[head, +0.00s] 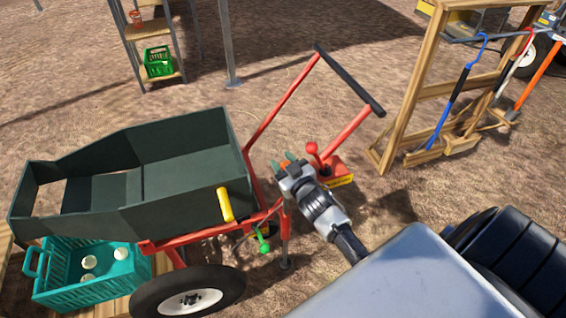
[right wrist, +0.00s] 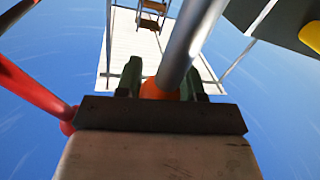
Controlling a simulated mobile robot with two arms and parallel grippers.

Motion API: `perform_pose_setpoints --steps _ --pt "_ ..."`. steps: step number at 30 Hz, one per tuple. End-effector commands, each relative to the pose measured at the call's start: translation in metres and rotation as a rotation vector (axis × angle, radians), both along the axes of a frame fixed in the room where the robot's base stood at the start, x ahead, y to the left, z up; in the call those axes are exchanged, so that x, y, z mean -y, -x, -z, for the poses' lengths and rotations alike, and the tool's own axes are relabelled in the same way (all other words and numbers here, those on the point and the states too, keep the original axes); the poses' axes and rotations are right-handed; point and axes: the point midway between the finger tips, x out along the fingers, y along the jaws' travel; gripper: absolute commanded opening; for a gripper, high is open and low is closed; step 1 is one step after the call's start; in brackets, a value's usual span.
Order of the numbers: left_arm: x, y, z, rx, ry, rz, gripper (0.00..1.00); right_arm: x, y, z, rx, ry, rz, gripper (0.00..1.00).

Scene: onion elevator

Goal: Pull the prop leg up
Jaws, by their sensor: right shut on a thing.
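The prop leg (head: 286,238) is a thin grey post beside the red cart frame, with a small foot low down near the ground. My right gripper (head: 283,163) is by the cart's handle end, above the leg. In the right wrist view its green fingers (right wrist: 160,82) are shut around an orange grip (right wrist: 158,90). A grey tube (right wrist: 192,40) rises past this grip and looks like part of the leg. Whether the foot touches the ground is hard to tell. My left gripper is not in view.
The cart has a dark green hopper (head: 190,165), a red handle frame with a black bar (head: 348,80), and a wheel (head: 190,298). A red knob (head: 312,149) stands close to the gripper. A teal crate (head: 85,290) is below left. A wooden tool rack (head: 400,110) stands right.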

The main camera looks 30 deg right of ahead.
Motion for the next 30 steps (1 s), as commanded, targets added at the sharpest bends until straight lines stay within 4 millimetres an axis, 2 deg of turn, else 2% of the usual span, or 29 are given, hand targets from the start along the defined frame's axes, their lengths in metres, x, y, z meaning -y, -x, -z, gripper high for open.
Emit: perform_pose_setpoints --steps 1,11,12,17,26,30 --pt "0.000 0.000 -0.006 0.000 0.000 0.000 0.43 0.000 0.000 -0.006 0.001 0.000 -0.001 0.00" --pt "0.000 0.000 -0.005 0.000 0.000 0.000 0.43 0.000 0.000 -0.008 0.006 0.000 -0.001 0.00" --pt "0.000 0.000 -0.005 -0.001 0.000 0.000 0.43 0.000 -0.001 -0.008 0.007 0.000 0.000 0.39" --pt "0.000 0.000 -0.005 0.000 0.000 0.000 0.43 0.000 0.000 -0.007 0.005 0.000 -0.001 0.62" --pt "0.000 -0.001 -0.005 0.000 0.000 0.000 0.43 0.000 0.002 -0.005 0.000 0.000 -0.001 0.62" --pt "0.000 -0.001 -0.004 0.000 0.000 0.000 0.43 -0.001 0.018 -0.003 -0.002 0.000 -0.001 0.62"
